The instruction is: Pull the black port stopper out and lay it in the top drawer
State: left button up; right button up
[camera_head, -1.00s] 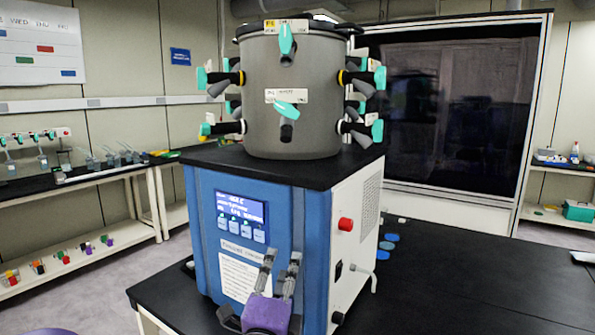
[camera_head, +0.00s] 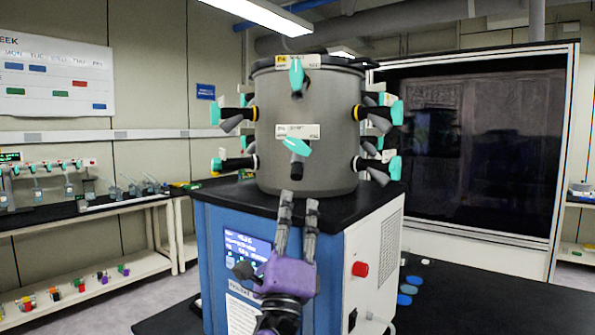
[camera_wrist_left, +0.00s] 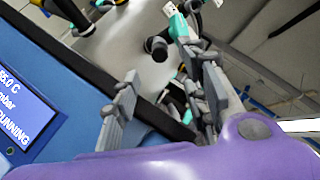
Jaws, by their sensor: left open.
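The grey drum (camera_head: 275,170) of the freeze dryer carries several ports with teal-handled valves and dark outer ends. The lower front port has a black end (camera_head: 297,147) below a teal handle. In the left wrist view a round black end (camera_wrist_left: 157,47), which looks like a port stopper, lies just beyond the fingers; I cannot tell surely which port it is on. My left gripper (camera_head: 299,201), purple with grey fingers, is open and empty, pointing up just below the lower front port. It also shows in the left wrist view (camera_wrist_left: 168,88). No drawer and no right gripper shows.
The blue cabinet (camera_head: 217,260) with its lit display (camera_head: 245,250) stands close behind my left gripper. A red knob (camera_head: 360,269) sticks out from its white side. Blue discs (camera_head: 405,290) lie on the black bench (camera_head: 480,300), which is mostly clear on the right.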

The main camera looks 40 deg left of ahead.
aim_at(296, 178)
pick_arm(q)
jog(key=p+x, duration=0.2)
jog(key=x, duration=0.5)
jog(key=shift+s+r, duration=0.1)
jog(key=shift+s, duration=0.05)
jog(key=shift+w+a+r, duration=0.3)
jog(key=shift+w+r, duration=0.05)
jog(key=shift+w, duration=0.1)
jog(key=shift+w+a+r, duration=0.15)
jog(key=shift+w, duration=0.1)
pick_arm(e)
jog(key=shift+w+a+r, duration=0.15)
jog(key=shift+a+r, duration=0.05)
jog(key=shift+r, duration=0.3)
jog(key=shift+w+a+r, duration=0.1)
jog(key=shift+a+r, duration=0.1)
jog(key=shift+r, duration=0.25)
jog(key=shift+w+a+r, duration=0.1)
jog(key=shift+w+r, duration=0.05)
jog(key=shift+r, duration=0.05)
jog(key=shift+w+a+r, duration=0.1)
jog(key=shift+w+r, duration=0.05)
jog(key=shift+w, duration=0.35)
jog(key=shift+s, duration=0.15)
